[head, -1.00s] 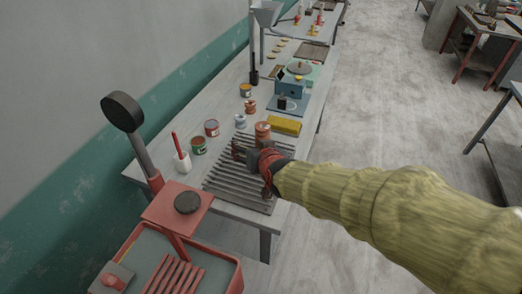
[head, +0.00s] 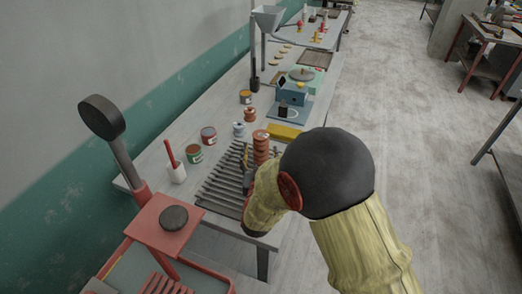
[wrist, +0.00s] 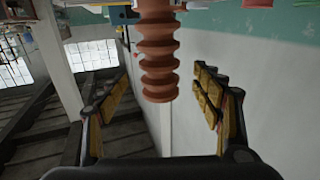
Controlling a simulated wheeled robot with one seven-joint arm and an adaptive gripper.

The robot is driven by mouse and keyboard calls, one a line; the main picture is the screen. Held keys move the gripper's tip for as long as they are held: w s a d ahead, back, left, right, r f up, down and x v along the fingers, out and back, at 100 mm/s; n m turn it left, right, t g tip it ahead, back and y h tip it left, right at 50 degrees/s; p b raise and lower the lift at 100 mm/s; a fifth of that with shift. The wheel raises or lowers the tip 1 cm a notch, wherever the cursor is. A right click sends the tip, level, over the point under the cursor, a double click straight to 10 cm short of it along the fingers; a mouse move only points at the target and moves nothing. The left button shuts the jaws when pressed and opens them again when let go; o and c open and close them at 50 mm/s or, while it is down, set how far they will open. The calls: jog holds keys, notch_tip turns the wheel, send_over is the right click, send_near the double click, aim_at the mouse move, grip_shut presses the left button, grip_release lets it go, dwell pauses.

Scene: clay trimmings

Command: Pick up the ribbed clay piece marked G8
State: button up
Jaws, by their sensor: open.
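The ribbed clay piece (head: 261,146) is a reddish-orange stacked-ring column standing upright at the right of the slatted rack in the head view. Its lower part is hidden behind my arm. No G8 mark is readable. In the wrist view the ribbed piece (wrist: 158,50) comes in from the top edge, and its end shows between my two fingers. My gripper (wrist: 161,88) is open, with a finger on either side and a visible gap to the piece on both sides. In the head view my gripper (head: 246,160) is small and partly hidden, just left of the piece.
The slatted rack (head: 220,187) lies on the long grey table. A yellow block (head: 284,132) is close behind the piece. The wall runs along the left.

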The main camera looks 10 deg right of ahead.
jog(key=b+x, duration=0.1)
jog(key=x, duration=0.4)
jog(key=shift+r, duration=0.15)
jog(key=shift+c, duration=0.3)
grip_shut()
jog(key=shift+r, duration=0.1)
dwell(0.5)
